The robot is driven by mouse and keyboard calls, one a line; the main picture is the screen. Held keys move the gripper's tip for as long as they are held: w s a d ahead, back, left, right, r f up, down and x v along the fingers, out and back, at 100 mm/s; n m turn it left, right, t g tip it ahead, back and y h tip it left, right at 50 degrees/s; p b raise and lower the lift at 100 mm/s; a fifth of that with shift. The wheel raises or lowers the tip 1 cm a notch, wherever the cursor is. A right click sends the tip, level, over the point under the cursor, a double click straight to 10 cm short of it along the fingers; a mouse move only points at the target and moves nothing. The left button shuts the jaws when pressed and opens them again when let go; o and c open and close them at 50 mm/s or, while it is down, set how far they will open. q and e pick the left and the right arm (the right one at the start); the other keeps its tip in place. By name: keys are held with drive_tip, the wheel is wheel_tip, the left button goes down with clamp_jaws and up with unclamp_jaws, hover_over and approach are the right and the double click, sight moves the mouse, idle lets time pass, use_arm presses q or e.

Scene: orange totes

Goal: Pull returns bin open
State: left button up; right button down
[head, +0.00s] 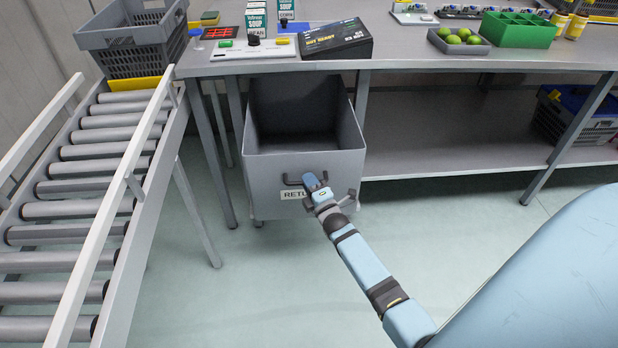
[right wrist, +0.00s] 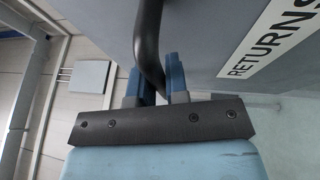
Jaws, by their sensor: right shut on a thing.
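The grey returns bin (head: 275,167) sits under the bench and stands out past the bench's front edge, with its inside partly visible from above. The part of its inside that I can see looks empty. Its front carries a dark bar handle (head: 292,181) and a white label, which reads RETURNS in the right wrist view (right wrist: 270,45). My right gripper (head: 314,183) is at the bin's front. In the right wrist view its blue fingers (right wrist: 160,80) are closed around the dark handle (right wrist: 148,40). My left gripper is not in view.
A roller conveyor (head: 85,170) with a grey crate (head: 135,42) stands to the left, close to the bench leg. The floor (head: 270,290) before the bin is clear apart from my arm.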

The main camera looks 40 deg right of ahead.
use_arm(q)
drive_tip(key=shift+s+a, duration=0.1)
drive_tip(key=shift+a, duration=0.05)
use_arm(e)
drive_tip(key=shift+s+a, duration=0.15)
drive_tip(key=shift+s, duration=0.05)
drive_tip(key=c, duration=1.1)
unclamp_jaws()
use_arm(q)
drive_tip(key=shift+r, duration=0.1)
